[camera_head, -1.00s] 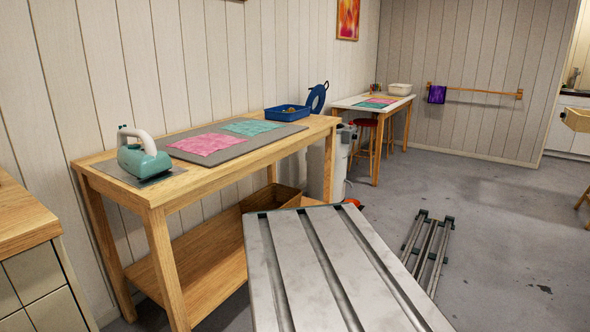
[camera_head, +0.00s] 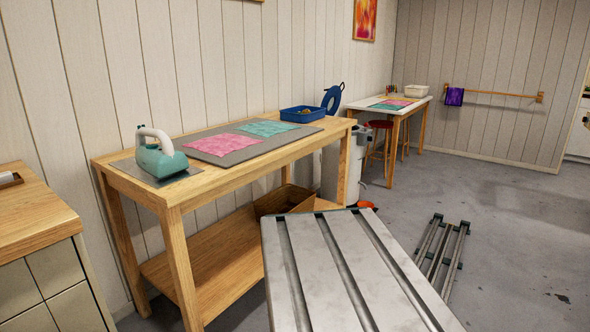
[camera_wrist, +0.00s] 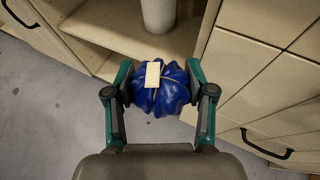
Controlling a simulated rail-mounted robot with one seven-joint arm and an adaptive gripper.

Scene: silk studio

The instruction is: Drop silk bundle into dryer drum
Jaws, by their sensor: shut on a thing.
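A blue silk bundle (camera_wrist: 160,90) with a cord around it and a cream tag (camera_wrist: 153,75) is in the wrist view. My gripper (camera_wrist: 160,94) is shut on it, one finger on each side, and holds it above the grey floor, in front of wooden cabinets. I do not see the dryer drum clearly in either view. My gripper and the bundle are not in the head view.
A wooden workbench (camera_head: 240,182) holds a teal iron (camera_head: 160,156), a grey mat (camera_head: 235,156) with silk pieces and a blue tray (camera_head: 303,114). A drawer cabinet (camera_head: 55,280) stands at the left. The floor at the right (camera_head: 520,230) is mostly clear.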

